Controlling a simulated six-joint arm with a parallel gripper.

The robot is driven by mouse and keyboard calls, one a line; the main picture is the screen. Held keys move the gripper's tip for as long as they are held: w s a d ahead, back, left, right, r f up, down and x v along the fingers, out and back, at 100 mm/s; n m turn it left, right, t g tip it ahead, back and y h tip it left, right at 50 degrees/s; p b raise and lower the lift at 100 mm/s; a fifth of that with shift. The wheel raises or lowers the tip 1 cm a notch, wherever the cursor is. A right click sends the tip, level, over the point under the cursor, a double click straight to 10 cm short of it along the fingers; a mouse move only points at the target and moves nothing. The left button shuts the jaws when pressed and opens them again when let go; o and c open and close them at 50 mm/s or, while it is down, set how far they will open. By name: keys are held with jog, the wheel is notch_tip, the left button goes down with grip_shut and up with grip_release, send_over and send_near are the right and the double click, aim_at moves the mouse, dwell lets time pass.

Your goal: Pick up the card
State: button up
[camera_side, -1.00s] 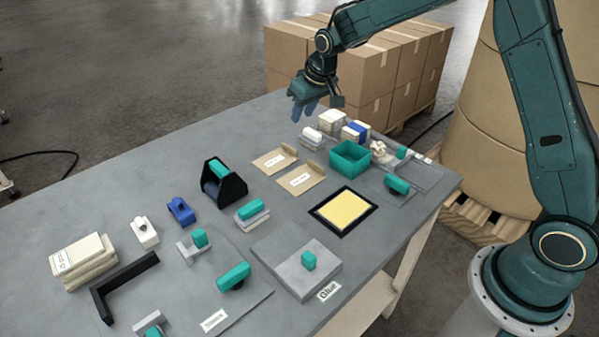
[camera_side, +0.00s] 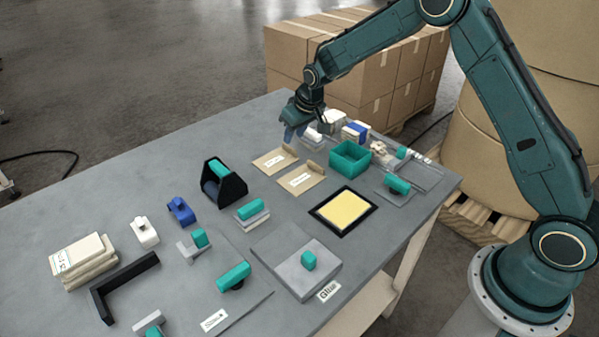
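Two flat kraft-brown pieces with white labels and raised tabs lie side by side on the grey table; they look like cards. The far card (camera_side: 268,163) is at the upper middle, and the near card (camera_side: 302,182) is just to its lower right. I cannot tell from the labels which one is the card. My gripper (camera_side: 295,134) points down with its blue fingers slightly apart, just above the far card's tab, and holds nothing that I can see.
A green open bin (camera_side: 350,170) stands right of the cards. White blocks (camera_side: 334,121) stand close behind the gripper. A black holder (camera_side: 223,191) is to the left, a yellow pad in a black frame (camera_side: 344,210) in front. Cartons (camera_side: 385,75) stand behind the table.

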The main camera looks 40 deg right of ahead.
aim_at(290, 147)
jog(key=shift+x, duration=2.6)
grip_shut()
